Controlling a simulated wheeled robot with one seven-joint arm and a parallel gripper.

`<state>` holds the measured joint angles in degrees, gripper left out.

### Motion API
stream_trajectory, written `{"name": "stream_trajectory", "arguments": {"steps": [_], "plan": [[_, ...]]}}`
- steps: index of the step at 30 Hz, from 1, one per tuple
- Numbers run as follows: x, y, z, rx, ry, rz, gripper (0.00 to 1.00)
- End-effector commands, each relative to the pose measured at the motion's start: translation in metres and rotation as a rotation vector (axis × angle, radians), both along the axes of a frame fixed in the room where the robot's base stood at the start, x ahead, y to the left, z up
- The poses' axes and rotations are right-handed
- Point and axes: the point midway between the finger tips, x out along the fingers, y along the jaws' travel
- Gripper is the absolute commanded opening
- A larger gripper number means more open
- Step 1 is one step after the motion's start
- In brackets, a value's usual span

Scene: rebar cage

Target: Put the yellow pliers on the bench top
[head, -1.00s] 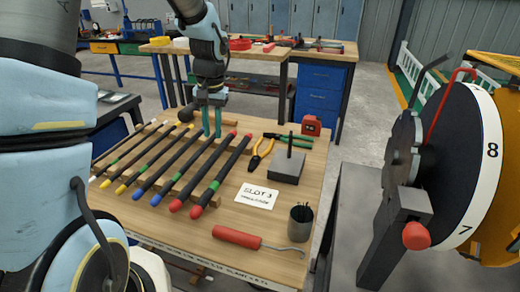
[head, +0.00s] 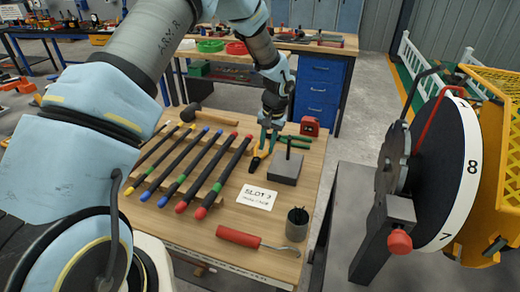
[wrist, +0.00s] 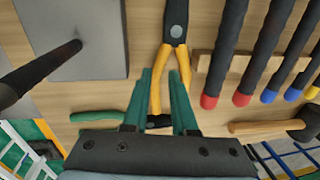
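The yellow pliers (head: 257,158) lie on the wooden bench top (head: 226,231), between the row of rods and the grey block. In the wrist view the pliers (wrist: 164,58) show a dark head at the top and two yellow handles spreading downward. My gripper (head: 269,132) is over the handle end of the pliers. In the wrist view its teal fingers (wrist: 160,74) are apart, with a yellow handle showing between them and the other partly behind the right finger. I cannot tell whether the fingers touch the handles. The handle ends are partly hidden.
Green-handled pliers (head: 294,139) lie close beside my gripper. A grey block with an upright rod (head: 285,168) stands to the right. Several colour-tipped rods (head: 196,170) lie to the left. A red-handled tool (head: 238,237), a dark cup (head: 297,224) and a slot card (head: 257,196) are in front.

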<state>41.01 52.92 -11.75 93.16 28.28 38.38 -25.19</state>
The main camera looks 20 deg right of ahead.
Motion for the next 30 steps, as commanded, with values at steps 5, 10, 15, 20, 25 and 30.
{"name": "stream_trajectory", "arguments": {"steps": [5, 10, 15, 20, 25, 30], "plan": [[0.001, 0.0008, -0.0098, -0.001, -0.001, 0.001, 0.26], [0.001, 0.0007, -0.0104, -0.002, -0.001, 0.001, 0.26], [0.001, 0.0007, -0.0102, -0.002, -0.001, 0.001, 0.09], [0.0009, 0.0006, -0.01, -0.001, -0.001, 0.0, 0.0], [0.0009, 0.0006, -0.0099, -0.001, -0.001, 0.0, 0.0], [0.0009, 0.0007, -0.0098, -0.001, -0.001, 0.0, 0.0]]}}
